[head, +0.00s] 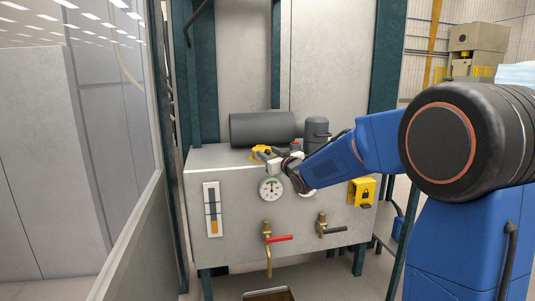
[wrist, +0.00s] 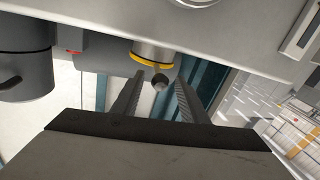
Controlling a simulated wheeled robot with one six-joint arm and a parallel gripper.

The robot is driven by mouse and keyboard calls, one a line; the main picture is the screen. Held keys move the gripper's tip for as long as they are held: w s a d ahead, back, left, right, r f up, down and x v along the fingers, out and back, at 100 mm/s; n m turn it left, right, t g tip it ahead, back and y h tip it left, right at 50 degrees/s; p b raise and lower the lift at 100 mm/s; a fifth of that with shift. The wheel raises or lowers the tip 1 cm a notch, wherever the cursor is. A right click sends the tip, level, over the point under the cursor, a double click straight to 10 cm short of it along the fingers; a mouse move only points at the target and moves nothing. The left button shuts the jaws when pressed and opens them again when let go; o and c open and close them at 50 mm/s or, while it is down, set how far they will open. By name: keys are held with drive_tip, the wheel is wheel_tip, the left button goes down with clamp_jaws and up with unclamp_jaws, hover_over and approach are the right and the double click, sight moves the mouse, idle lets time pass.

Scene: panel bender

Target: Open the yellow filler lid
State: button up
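The yellow filler lid (head: 260,149) is on top of the grey tank (head: 235,168), partly hidden behind my gripper in the head view. In the wrist view the lid shows as a yellow rim (wrist: 152,62) on a short pale neck, with a small dark round knob (wrist: 160,82) sticking out. My gripper (head: 272,157) reaches in from the right, at the lid. In the wrist view its two fingers (wrist: 159,84) are apart, one each side of the knob, with gaps visible. The lid looks seated on its neck, but the contact is unclear.
A dark horizontal cylinder (head: 262,128) lies behind the lid, and a dark upright cylinder (head: 316,131) stands to its right. The tank front carries a gauge (head: 271,189), a sight glass (head: 213,209), a red-handled valve (head: 279,238) and a yellow lock box (head: 362,191).

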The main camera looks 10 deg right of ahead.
drive_tip(key=shift+w+a, duration=0.15)
drive_tip(key=shift+w, duration=0.45)
clamp_jaws()
drive_tip(key=shift+r, duration=0.1)
